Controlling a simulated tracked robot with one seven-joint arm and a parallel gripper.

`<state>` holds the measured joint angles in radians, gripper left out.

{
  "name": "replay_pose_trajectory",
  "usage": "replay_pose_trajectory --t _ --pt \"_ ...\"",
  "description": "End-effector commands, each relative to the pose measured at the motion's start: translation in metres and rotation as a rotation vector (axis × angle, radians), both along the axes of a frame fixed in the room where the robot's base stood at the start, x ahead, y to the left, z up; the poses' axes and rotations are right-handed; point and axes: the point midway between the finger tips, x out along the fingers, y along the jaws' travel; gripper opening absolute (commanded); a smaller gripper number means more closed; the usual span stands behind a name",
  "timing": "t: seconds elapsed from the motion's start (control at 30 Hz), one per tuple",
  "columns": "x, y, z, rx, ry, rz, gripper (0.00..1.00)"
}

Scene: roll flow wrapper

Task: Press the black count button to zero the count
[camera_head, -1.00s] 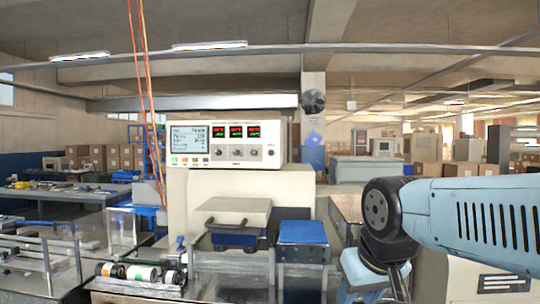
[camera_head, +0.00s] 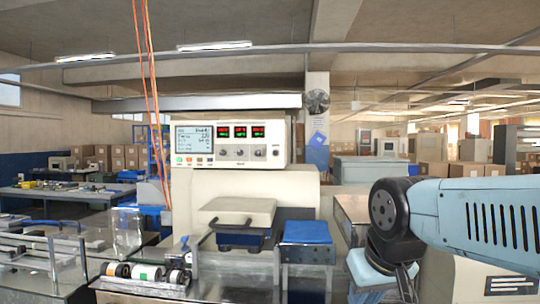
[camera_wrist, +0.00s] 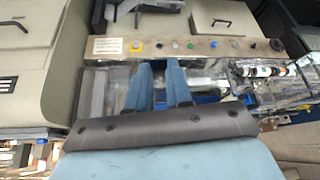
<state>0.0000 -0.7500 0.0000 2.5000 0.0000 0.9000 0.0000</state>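The cream control box (camera_head: 230,141) stands upright in the middle of the head view, with a lit screen (camera_head: 194,139), red-green displays and knobs. A row of small coloured buttons (camera_head: 194,161) sits below its screen; the rightmost looks dark. The wrist view shows a beige panel (camera_wrist: 200,55) with several coloured buttons and a round black control (camera_wrist: 277,45) at its right end. No legible label shows which is the count button. My gripper (camera_wrist: 160,67) has two blue fingers apart with nothing between them. They appear just in front of the beige panel; contact cannot be judged.
A cream lid with a black handle (camera_head: 238,213) and a blue-topped stand (camera_head: 308,232) are below the control box. Film rollers (camera_head: 146,273) lie at the front left. Clear guards and machine parts surround the panel in the wrist view. Orange cables (camera_head: 148,90) hang at left.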

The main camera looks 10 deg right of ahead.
Motion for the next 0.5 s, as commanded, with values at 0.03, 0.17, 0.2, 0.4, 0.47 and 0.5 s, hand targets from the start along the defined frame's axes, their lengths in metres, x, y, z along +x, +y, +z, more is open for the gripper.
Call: replay_pose_trajectory --t 0.03,0.17,0.2,0.4,0.47,0.5 --pt "0.0 0.0 0.0 0.0 0.0 0.0 0.15" --pt "0.0 0.0 0.0 0.0 0.0 0.0 0.02" --pt "0.0 0.0 0.0 0.0 0.0 0.0 0.0" --pt "0.0 0.0 0.0 0.0 0.0 0.0 0.0" --pt "0.0 0.0 0.0 0.0 0.0 0.0 0.0" --pt "0.0 0.0 0.0 0.0 0.0 0.0 0.0"
